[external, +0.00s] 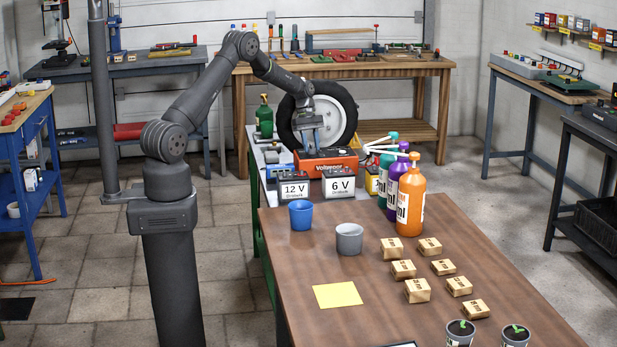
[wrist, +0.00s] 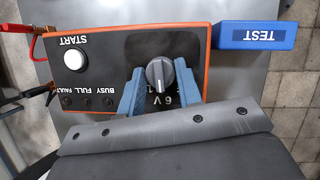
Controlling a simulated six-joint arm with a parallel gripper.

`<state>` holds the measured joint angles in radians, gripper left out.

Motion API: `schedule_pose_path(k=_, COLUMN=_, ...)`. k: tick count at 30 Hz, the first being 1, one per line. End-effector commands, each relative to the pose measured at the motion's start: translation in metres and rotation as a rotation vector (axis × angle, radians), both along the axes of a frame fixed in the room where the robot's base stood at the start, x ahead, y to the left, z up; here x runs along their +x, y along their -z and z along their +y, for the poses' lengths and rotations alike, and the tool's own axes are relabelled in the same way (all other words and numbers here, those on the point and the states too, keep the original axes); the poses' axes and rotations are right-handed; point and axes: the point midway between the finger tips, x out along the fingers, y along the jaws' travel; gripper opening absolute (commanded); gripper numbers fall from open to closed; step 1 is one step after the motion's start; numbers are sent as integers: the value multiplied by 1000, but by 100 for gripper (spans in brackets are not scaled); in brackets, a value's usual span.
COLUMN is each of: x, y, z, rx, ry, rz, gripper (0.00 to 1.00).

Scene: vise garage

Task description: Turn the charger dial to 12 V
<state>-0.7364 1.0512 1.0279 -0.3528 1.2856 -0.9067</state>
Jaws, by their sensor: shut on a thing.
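The charger is an orange-edged box with a dark face, seen in the external view (external: 335,168) and in the wrist view (wrist: 100,55). Its dial (wrist: 160,74) is a grey knob with a pale pointer line. A "6 V" mark and part of another mark show upside down beside the knob; the fingers hide the rest. I cannot tell exactly which mark the pointer meets. My gripper (wrist: 161,78) has its blue fingers closed around the dial, one on each side. In the external view my gripper (external: 310,143) is over the charger.
Batteries labelled 12 V (external: 294,188) and 6 V (external: 340,185) stand in front of the charger. A wheel (external: 325,115) is behind it, and several bottles (external: 410,200) are to its right. A blue TEST block (wrist: 254,36) is beside the charger. Cups and small boxes occupy the brown table.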

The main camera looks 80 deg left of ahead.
Motion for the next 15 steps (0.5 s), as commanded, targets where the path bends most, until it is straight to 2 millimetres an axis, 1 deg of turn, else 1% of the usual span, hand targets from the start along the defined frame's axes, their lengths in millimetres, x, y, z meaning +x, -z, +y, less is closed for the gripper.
schedule_pose_path(k=15, x=3, y=0, z=0, rx=1, ry=492, rz=1, gripper=9)
